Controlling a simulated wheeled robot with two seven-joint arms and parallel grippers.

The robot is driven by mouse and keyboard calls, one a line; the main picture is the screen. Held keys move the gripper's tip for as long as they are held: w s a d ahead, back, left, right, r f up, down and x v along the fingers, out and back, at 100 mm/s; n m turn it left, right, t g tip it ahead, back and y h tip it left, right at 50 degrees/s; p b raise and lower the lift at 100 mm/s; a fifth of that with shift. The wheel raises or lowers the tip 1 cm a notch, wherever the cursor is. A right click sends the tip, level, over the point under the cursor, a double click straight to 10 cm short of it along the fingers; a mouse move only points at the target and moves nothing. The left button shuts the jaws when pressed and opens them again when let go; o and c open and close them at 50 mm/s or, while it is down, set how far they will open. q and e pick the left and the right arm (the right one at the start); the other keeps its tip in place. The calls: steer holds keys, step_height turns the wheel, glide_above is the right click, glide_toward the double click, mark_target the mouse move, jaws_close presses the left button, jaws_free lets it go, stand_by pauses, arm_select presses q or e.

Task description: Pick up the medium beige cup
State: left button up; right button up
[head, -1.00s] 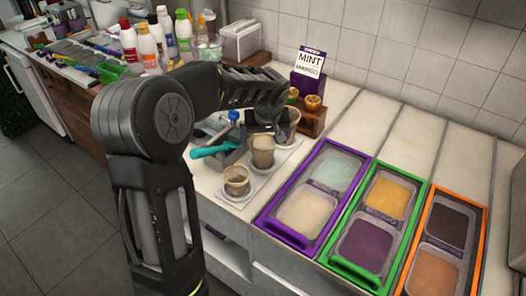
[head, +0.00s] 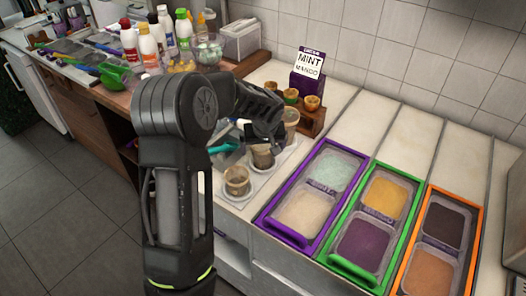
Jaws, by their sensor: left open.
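Three beige cups stand in a row on a white mat (head: 262,182) on the counter. The small cup (head: 237,181) is nearest, the medium beige cup (head: 262,158) is in the middle, and the large cup (head: 291,116) is farthest back. My left gripper (head: 263,140) is open, pointing down at the medium cup's top. It hides part of that cup's rim; I cannot tell whether the fingers touch it. My right gripper is not in view.
Purple (head: 259,220), green (head: 335,265) and orange (head: 477,235) framed topping trays lie to the right. A purple mint and mango sign (head: 306,83) and a wooden holder with small cones (head: 317,117) stand behind. A teal-handled tool (head: 222,148) lies left of the cups. Bottles (head: 166,28) crowd the back left.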

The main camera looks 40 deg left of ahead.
arm_select(q)
steer(key=shift+w+a+f, duration=0.15)
steer(key=shift+f, duration=0.45)
steer(key=shift+c, duration=0.4)
steer(key=c, duration=1.3)
steer(key=shift+r, duration=0.15)
step_height(320, 180, up, 10)
steer(key=shift+f+b, duration=0.1)
steer(key=shift+b, duration=0.85)
